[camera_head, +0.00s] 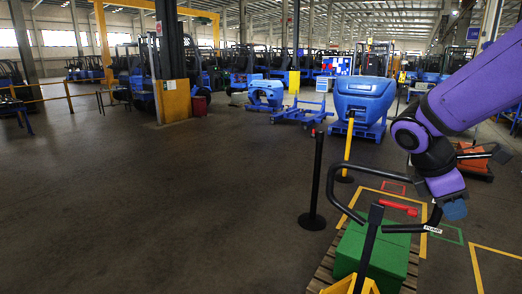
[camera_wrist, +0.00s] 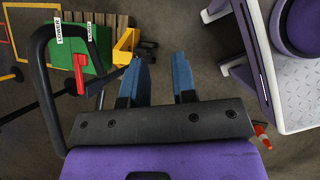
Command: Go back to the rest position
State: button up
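My gripper (camera_head: 455,209) hangs at the right of the camera_head view, just right of the black loop handle (camera_head: 333,185) of a yellow pallet jack (camera_head: 350,285). A red lever (camera_head: 399,208) sits inside the loop. In the camera_wrist view my gripper (camera_wrist: 162,68) has two blue fingers spread apart, with only floor visible between them. The handle (camera_wrist: 45,90) and red lever (camera_wrist: 79,75) are left of the fingers in that view. The gap in depth between gripper and handle is hard to tell.
A green box (camera_head: 385,255) stands on a wooden pallet (camera_head: 322,278) by the jack. A black post (camera_head: 313,185) stands left of the handle. Floor at left is clear.

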jog(key=s+a+r+m+t+y, duration=0.3)
jog(key=s+m, duration=0.3)
jog(key=m, duration=0.1)
jog(key=s+a+r+m+t+y, duration=0.3)
jog(key=s+r+m, duration=0.1)
jog(key=s+m, duration=0.3)
jog(key=shift+a+r+t, duration=0.3)
jog(key=shift+a, duration=0.05)
